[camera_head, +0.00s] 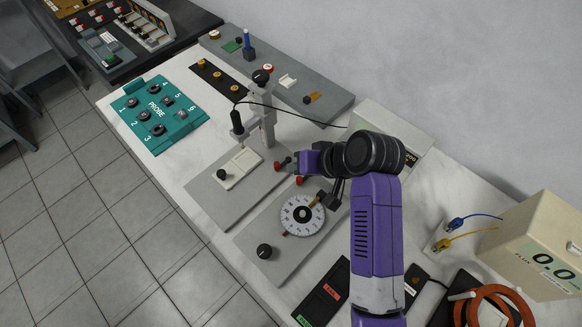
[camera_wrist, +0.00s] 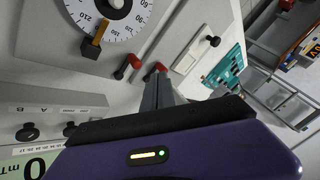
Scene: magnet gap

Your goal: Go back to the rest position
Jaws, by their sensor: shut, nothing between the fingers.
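My purple arm reaches over the bench from the lower right in the head view. Two red-tipped rods are beyond the fingers. I cannot tell whether the fingers touch anything.
A grey stand (camera_head: 263,110) with a probe rises left of my arm. A teal PROBE tray (camera_head: 158,130) lies at the upper left. A beige meter box (camera_head: 530,235) with blue and yellow leads and an orange cable coil (camera_head: 495,300) are at right. Tiled floor is clear at left.

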